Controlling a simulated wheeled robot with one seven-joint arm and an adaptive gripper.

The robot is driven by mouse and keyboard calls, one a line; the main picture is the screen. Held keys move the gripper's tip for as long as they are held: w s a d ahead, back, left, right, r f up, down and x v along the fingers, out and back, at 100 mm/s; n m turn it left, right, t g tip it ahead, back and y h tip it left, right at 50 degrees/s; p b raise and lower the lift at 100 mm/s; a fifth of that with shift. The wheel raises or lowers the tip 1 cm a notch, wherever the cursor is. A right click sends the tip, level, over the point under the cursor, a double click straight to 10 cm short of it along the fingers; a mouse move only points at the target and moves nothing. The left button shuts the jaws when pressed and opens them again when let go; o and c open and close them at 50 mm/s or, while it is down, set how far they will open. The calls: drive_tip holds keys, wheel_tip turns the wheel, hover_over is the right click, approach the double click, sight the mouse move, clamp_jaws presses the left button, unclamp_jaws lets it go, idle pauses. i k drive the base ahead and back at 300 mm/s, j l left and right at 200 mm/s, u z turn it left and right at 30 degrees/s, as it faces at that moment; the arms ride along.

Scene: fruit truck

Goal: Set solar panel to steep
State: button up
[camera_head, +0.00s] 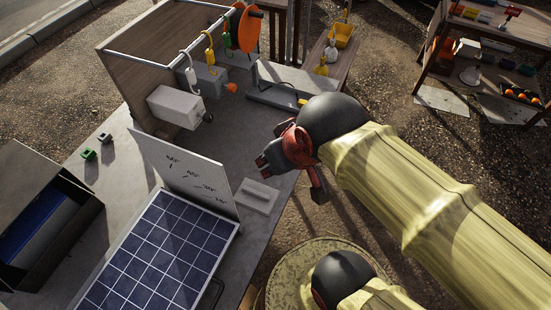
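The solar panel (162,252), a dark blue grid in a pale frame, lies at the lower left on the grey worktop. A pale upright board (186,170) with a row of small printed angle marks stands at its far end. Which mark the panel lines up with is not clear. A dark loop, perhaps a handle (215,293), shows at the panel's right edge. My gripper (291,176), dark with red parts, is over the worktop's right edge, up and right of the panel and apart from it. I see nothing held, and its finger opening is unclear.
A dark open box (38,222) stands left of the panel. A grey block (259,196) lies right of the board. A rail (205,38) with hanging coloured tags, a white box (175,107) and an orange disc (250,30) are behind. A fruit shelf (490,60) is far right.

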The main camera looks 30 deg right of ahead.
sight(169, 259)
drive_tip(key=k+l+u, duration=0.1)
drive_tip(key=u, duration=1.6)
drive_tip(key=k+j, duration=0.05)
drive_tip(key=j, duration=0.05)
